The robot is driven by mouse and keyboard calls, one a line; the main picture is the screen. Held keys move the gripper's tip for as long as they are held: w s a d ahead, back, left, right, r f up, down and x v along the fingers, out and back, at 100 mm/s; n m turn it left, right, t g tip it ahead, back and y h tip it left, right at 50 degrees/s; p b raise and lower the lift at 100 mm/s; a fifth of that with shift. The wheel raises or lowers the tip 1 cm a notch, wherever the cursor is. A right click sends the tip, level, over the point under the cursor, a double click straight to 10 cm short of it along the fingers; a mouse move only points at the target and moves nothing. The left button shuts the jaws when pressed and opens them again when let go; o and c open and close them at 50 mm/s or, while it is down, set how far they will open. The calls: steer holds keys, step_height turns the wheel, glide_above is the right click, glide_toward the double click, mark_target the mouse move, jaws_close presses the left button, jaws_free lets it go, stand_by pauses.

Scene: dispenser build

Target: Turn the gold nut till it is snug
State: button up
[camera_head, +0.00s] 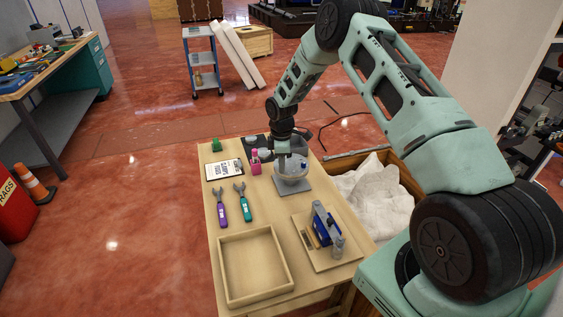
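My gripper (286,163) points down over the far part of the wooden table, at a pale round fixture (294,184) on a grey plate (295,192). The gripper's fingers are too small and partly overlapped with the fixture to tell open from shut. I cannot make out the gold nut; it may be hidden by the gripper or fixture. A small blue part (303,165) shows just right of the gripper. A purple-handled wrench (221,211) and a teal-handled wrench (243,206) lie on the table to the left, apart from the gripper.
An empty wooden tray (222,270) is at the table's near left. A board (350,250) with a blue clamp-like device (322,227) is at near right. A crate of white sacks (372,190) adjoins the right.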

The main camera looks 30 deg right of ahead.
jaws_close()
steer(key=shift+m, duration=0.3)
steer(key=m+b, duration=0.1)
steer(key=m, duration=0.1)
steer(key=shift+m+b, duration=0.3)
steer(key=shift+b, duration=0.1)
steer(key=m+b, duration=0.1)
steer(key=m, duration=0.2)
steer(key=shift+m, duration=0.3)
steer(key=m+b, duration=0.1)
steer(key=m, duration=0.3)
steer(key=shift+m+b, duration=0.6)
steer(key=shift+m, duration=1.5)
steer(key=shift+r, duration=0.1)
